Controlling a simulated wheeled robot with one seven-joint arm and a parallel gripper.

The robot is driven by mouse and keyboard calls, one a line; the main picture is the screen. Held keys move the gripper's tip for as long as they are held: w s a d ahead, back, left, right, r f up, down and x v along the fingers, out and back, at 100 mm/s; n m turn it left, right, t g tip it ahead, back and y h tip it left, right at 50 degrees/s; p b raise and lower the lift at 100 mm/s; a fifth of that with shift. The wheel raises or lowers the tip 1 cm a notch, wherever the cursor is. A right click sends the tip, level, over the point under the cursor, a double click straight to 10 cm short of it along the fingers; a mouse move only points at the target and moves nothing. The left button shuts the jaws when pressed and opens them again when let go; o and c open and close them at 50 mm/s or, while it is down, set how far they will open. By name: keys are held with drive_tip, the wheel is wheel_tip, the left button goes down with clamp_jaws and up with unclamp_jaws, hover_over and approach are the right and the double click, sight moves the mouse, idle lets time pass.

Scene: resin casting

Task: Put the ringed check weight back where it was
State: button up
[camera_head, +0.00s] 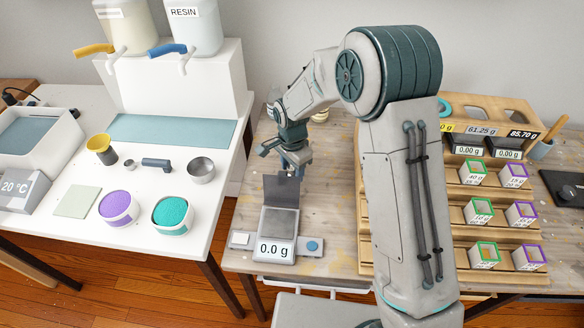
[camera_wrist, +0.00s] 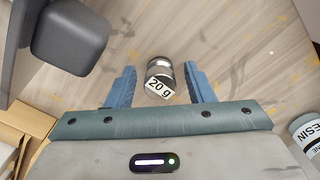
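A small metal check weight (camera_wrist: 161,72) with a dark band and a "20 g" label shows in the wrist view. It appears to stand on the wooden table between the two blue fingers of my gripper (camera_wrist: 161,88), with a gap on both sides. My gripper is open. In the head view my gripper (camera_head: 291,172) points down just behind the scale (camera_head: 278,222). The scale's dark lid is raised, its pan looks empty and its display reads 0.0 g. I cannot make out the weight in the head view.
A wooden rack (camera_head: 460,190) with several labelled boxes stands to the right, partly behind my arm. The white bench (camera_head: 60,235) at left carries cups and dispensers. A resin container (camera_wrist: 307,135) shows at the wrist view's right edge.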

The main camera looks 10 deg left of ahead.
drive_tip(key=shift+r, duration=0.15)
wheel_tip(320, 180, up, 12)
drive_tip(key=s+d+r+n, duration=0.2)
drive_tip(key=d+r, duration=0.2)
drive_tip(key=d, duration=0.3)
drive_tip(key=s+d+r+n+t, duration=0.2)
drive_tip(key=s+d+r+n, duration=0.2)
drive_tip(key=s+d, duration=1.3)
drive_tip(key=shift+s+d+n+t, duration=0.15)
drive_tip(key=shift+s+n+t, duration=0.15)
drive_tip(key=shift+s+n, duration=0.75)
drive_tip(key=shift+w+r, duration=0.1)
drive_tip(key=shift+w, duration=0.05)
drive_tip(key=shift+c, duration=1.3)
